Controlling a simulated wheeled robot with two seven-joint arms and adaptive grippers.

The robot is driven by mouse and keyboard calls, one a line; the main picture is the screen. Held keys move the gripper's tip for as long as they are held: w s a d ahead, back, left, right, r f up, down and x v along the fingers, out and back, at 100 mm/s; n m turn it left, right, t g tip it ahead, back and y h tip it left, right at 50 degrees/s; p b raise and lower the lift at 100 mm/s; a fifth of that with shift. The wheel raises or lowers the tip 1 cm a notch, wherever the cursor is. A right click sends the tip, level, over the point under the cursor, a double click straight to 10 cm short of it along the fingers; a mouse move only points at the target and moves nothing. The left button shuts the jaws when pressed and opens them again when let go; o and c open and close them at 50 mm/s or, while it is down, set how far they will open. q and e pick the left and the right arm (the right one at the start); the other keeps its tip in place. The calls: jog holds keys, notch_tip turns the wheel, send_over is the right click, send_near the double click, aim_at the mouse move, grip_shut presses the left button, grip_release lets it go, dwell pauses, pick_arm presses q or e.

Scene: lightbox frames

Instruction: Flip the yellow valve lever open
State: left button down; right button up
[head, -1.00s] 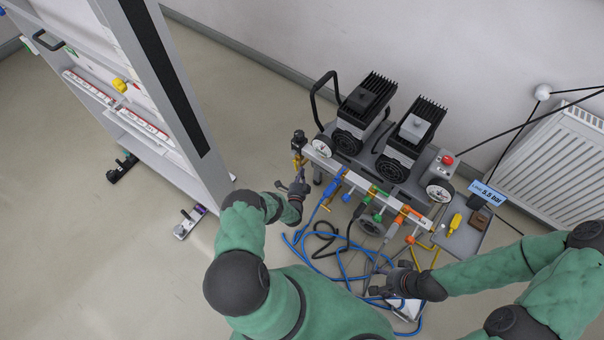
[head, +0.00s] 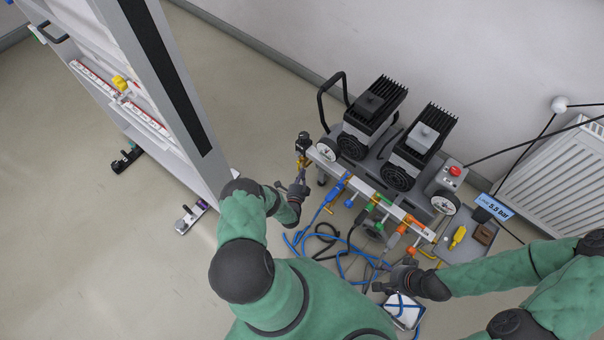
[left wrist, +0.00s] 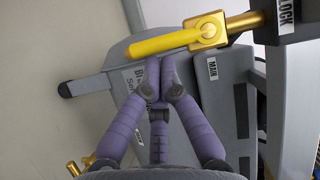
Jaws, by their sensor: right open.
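The yellow valve lever (left wrist: 165,43) lies across the upper middle of the left wrist view, joined at its right end to a brass valve body (left wrist: 208,31). In the head view the brass valve (head: 302,160) is at the left end of the compressor cart. My left gripper (left wrist: 160,70) has its purple fingers drawn together just below the lever. I cannot tell whether the tips touch it. In the head view my left gripper (head: 298,184) is just below the valve. My right gripper (head: 382,287) is open near the cart's lower right, above the hoses.
The compressor cart (head: 400,213) carries two black motors and a row of coloured hose couplings. Blue and black hoses (head: 345,262) lie tangled below. A tall grey-white panel frame (head: 180,90) stands at the left. A radiator (head: 560,175) is at the right wall. Floor between panel and cart is clear.

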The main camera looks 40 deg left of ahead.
pick_arm(q)
jog(key=v, duration=1.2)
